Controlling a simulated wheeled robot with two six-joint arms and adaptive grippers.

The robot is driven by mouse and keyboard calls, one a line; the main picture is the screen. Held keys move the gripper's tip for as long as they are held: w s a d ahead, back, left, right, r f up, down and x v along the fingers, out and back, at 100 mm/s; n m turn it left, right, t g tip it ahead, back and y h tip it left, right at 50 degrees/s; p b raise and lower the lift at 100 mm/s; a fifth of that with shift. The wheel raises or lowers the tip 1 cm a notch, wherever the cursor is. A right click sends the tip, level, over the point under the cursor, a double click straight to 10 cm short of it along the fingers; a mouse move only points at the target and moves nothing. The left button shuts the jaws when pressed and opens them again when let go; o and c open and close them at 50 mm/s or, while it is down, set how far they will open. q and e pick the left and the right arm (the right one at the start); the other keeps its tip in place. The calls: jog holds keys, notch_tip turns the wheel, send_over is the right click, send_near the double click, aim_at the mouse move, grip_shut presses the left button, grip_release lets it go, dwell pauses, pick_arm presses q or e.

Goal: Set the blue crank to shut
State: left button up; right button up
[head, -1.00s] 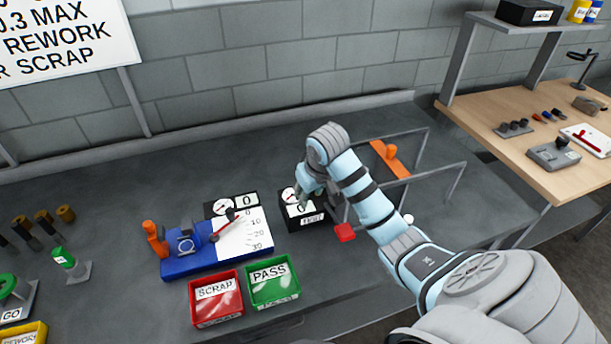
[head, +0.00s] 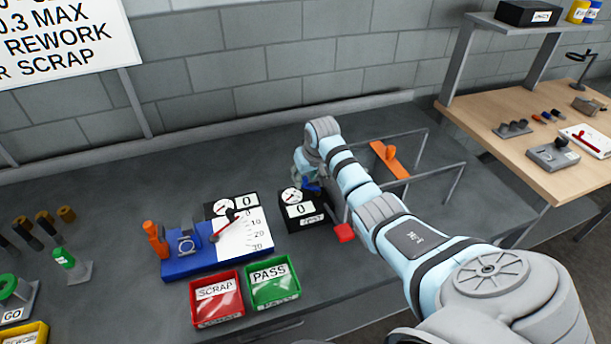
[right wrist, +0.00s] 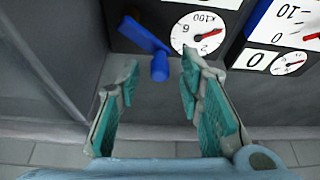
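The blue crank (head: 312,187) shows at the back of the black gauge box (head: 316,219), partly hidden by my right arm. In the right wrist view, the crank (right wrist: 145,36) is a flat blue arm slanting down from the box to a round knob (right wrist: 160,68). My right gripper (right wrist: 159,78) is open, its teal-padded fingers on either side of the knob. The knob lies near the fingertips, and I see no clear contact. In the head view my right gripper (head: 304,172) is behind the box and mostly hidden. My left gripper is not in view.
A blue fixture (head: 195,262) with an orange handle and a white scale stands left of the box. A red bin (head: 217,314) and a green bin (head: 274,302) are in front. A red block (head: 344,232) and a grey rail frame (head: 437,172) are at the right.

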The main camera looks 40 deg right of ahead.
grip_shut()
jog(key=shift+m, duration=0.3)
jog(key=m, duration=0.1)
jog(key=d+m+h, duration=0.1)
jog(key=m, duration=0.1)
jog(key=shift+w+h, duration=0.3)
jog(key=m, duration=0.1)
jog(key=m+g, duration=0.1)
jog(key=m, duration=0.1)
jog(key=shift+d+h, duration=0.3)
jog(key=shift+d, duration=0.1)
jog(key=shift+d+m+g+h+b, duration=0.3)
jog(key=shift+m+b, duration=0.1)
jog(key=shift+m, duration=0.45)
jog(key=shift+d+m+g+h+b, duration=0.2)
jog(key=shift+d+m+g+b, duration=0.15)
jog(key=shift+m, duration=0.5)
